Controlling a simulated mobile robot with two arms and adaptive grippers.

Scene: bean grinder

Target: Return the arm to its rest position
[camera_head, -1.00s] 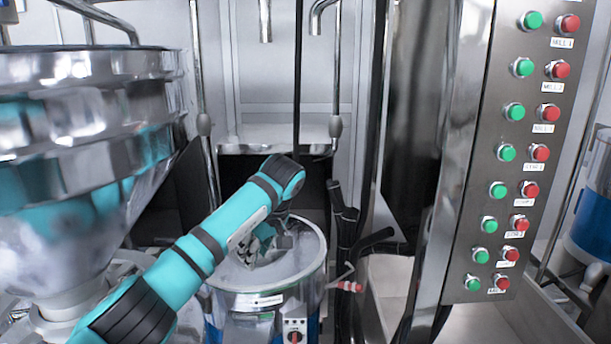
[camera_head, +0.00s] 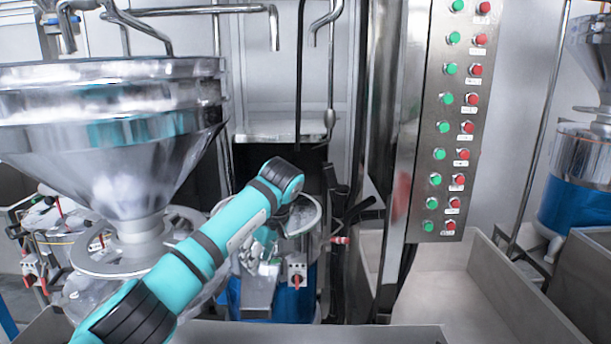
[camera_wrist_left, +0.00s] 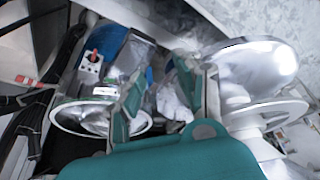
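My left arm (camera_head: 215,245) is teal with dark bands and reaches in from the lower left of the head view. Its wrist bends down, and the left gripper (camera_head: 262,262) hangs in front of the steel vessel with the blue lower part (camera_head: 295,303), partly hidden by the arm. The vessel's round rim shows left of the fingers (camera_wrist_left: 75,125). My right gripper is not in view.
A large steel funnel (camera_head: 125,150) stands at the left, close to the arm. A panel of green and red buttons (camera_head: 448,125) stands at the right. An open steel trough (camera_head: 470,290) lies below it. Dark hoses (camera_head: 350,210) run beside the vessel.

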